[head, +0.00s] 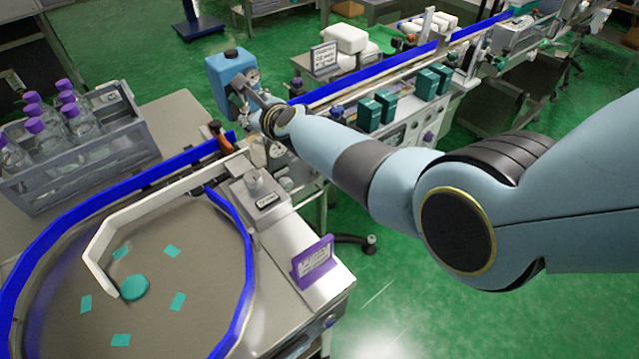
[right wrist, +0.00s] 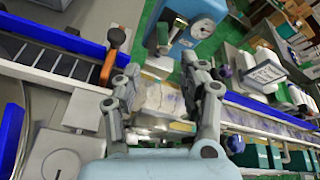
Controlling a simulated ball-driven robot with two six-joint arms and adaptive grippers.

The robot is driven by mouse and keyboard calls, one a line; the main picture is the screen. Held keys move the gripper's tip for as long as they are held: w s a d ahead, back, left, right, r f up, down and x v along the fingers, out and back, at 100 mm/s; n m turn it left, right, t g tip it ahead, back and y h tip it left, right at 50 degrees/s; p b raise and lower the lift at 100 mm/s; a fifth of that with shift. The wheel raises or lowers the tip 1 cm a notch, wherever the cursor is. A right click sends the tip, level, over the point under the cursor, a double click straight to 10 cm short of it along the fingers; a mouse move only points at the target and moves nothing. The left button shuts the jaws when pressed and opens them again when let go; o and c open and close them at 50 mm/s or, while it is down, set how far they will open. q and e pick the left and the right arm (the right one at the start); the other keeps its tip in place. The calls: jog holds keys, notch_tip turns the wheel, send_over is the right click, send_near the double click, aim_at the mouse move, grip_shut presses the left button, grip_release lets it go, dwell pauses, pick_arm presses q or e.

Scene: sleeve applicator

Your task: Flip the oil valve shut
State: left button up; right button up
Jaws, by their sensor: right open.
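A blue box-shaped unit (head: 230,68) with a round gauge (head: 252,77) stands behind the conveyor; it also shows at the top of the right wrist view (right wrist: 182,38). An orange lever with a dark end (head: 222,140) stands at the conveyor's side, left of my gripper; it also shows in the right wrist view (right wrist: 108,60). I cannot tell for sure which part is the oil valve. My right gripper (right wrist: 162,72) is open and empty, its fingers spread just in front of the blue unit. In the head view my forearm partly hides it. My left gripper is out of view.
Blue-railed conveyor (head: 375,70) runs to the back right, with several teal boxes (head: 385,103) beside it. A round table (head: 190,270) is at the front left. A grey crate (head: 110,150) of purple-capped bottles stands left. A purple sign (head: 312,262) stands at front.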

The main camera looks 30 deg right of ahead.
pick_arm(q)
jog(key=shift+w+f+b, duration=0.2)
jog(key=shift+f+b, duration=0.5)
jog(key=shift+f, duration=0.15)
pick_arm(e)
jog(key=s+d+f+n+g+y, duration=0.1)
jog(key=s+d+f+n+g, duration=0.1)
jog(key=s+n, duration=0.6)
jog(key=s+d+f+n+g, duration=0.2)
jog(key=s+f+n+g, duration=0.1)
jog(key=s+n, duration=0.6)
jog(key=shift+s+f+n+y, duration=0.3)
jog(key=shift+s+y, duration=0.1)
jog(key=shift+s, duration=0.55)
